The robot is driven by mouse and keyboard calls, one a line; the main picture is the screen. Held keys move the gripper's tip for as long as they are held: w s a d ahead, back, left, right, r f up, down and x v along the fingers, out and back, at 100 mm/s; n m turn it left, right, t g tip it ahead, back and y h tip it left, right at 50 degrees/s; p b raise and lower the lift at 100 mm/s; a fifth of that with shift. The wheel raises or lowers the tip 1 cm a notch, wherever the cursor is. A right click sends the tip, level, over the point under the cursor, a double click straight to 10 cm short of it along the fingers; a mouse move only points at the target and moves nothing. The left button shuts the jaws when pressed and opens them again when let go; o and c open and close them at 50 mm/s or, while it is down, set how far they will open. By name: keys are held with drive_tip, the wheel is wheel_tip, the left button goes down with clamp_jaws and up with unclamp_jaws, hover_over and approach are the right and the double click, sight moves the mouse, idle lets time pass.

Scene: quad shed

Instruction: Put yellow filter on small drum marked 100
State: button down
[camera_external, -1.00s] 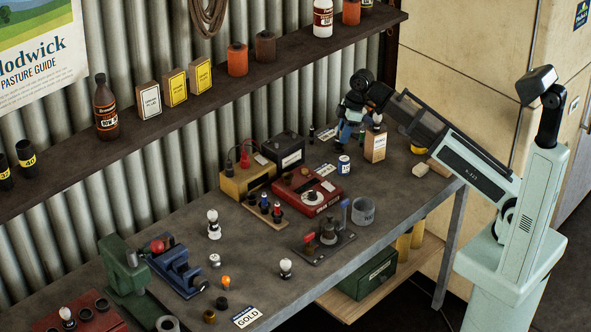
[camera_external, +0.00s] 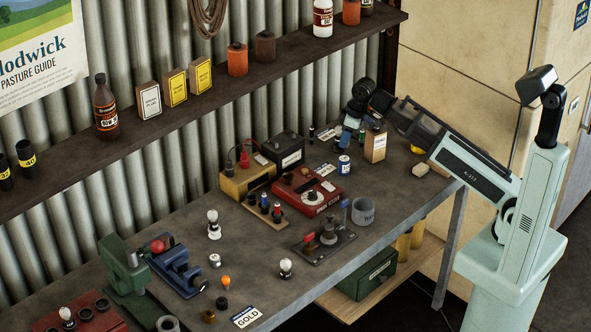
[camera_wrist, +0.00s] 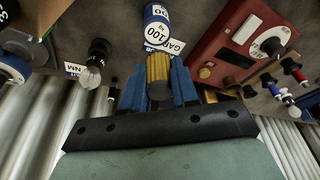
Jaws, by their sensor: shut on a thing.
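My gripper (camera_wrist: 159,84) is shut on the yellow filter (camera_wrist: 158,67), a ribbed yellow cylinder between its blue fingers in the wrist view. The small drum marked 100 (camera_wrist: 157,27), white with blue, stands just beyond the filter there. I cannot tell whether filter and drum touch. In the external view, a small white and blue drum (camera_external: 344,165) stands on the bench in front of my gripper (camera_external: 346,139). The filter is not clearly visible in that view.
A red box with a dial (camera_external: 308,191) stands near the drum, with a tan carton (camera_external: 375,144) on the other side. A printed card (camera_wrist: 172,46) lies beside the drum. The corrugated wall (camera_wrist: 290,150) is close behind. Bare bench (camera_external: 385,195) shows towards the front right.

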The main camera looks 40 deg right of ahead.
sight(344, 158)
drive_tip(key=shift+f, duration=2.4)
drive_tip(key=shift+f, duration=0.1)
drive_tip(key=c, duration=0.9)
unclamp_jaws()
drive_tip(key=shift+o, duration=0.2)
drive_tip(key=v, duration=1.2)
drive_tip(key=shift+s, duration=0.1)
